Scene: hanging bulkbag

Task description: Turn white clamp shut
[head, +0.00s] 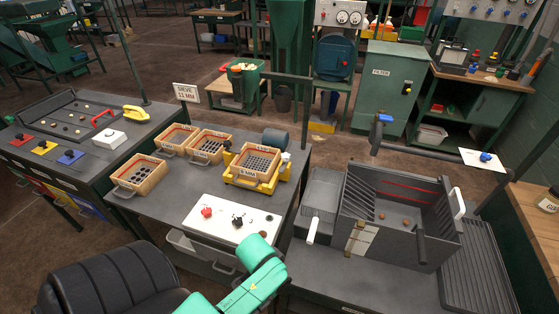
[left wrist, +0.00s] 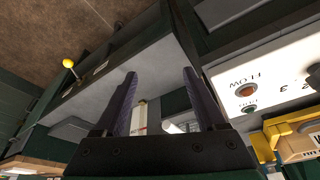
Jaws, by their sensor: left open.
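Several white parts could be the clamp and I cannot tell which: a white lever (head: 313,230) at the left front of the grey slatted bin, a white handle (head: 458,203) on the bin's right side, and a small white piece (head: 285,157) on the yellow sieve shaker (head: 255,182). A green arm of mine reaches in from the bottom of the head view, in front of the white panel; no fingers show there. In the left wrist view my left gripper (left wrist: 159,74) has two dark fingers spread apart, with nothing held. Small white shapes (left wrist: 175,127) show beyond them, unclear. My right gripper is not seen.
The white control panel (head: 232,216) has a red and a black knob. Wooden-framed sieves (head: 138,175) stand on the table behind it. A black seat (head: 105,278) is at the lower left.

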